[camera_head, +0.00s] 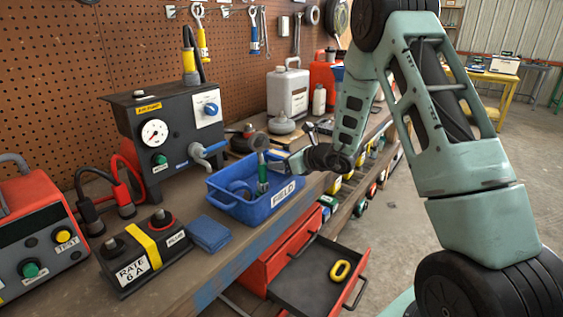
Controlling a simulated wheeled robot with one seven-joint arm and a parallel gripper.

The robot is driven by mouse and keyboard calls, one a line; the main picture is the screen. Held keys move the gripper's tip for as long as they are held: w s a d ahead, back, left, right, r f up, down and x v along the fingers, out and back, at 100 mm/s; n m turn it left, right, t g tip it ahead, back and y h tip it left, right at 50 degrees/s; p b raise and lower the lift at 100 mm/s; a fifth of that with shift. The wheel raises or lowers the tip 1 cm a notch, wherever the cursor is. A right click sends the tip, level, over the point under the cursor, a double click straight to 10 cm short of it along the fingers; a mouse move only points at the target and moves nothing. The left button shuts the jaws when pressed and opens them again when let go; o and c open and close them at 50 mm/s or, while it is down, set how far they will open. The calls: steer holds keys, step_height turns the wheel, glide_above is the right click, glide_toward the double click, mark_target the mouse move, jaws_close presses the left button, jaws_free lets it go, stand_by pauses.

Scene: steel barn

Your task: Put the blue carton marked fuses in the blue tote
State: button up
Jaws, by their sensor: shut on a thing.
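The blue tote (238,208), labelled FIELD, stands open on the bench near its front edge. A blue coiled or ringed thing (240,188) and an upright green-handled thing (263,182) show inside its walls. My gripper (281,164) reaches in from the right, low over the tote's back right part. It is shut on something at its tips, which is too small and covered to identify. I cannot make out a blue carton marked fuses, and cannot tell whether it is what I hold.
The black pump unit (172,130) stands behind. A grey canister (288,92) is at the back. Below, a red drawer (318,275) stands open with a yellow ring inside.

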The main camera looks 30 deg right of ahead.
steer(key=shift+f+b, duration=0.6)
steer(key=shift+b, duration=0.2)
steer(key=o, duration=0.7)
steer(key=shift+r, duration=0.1)
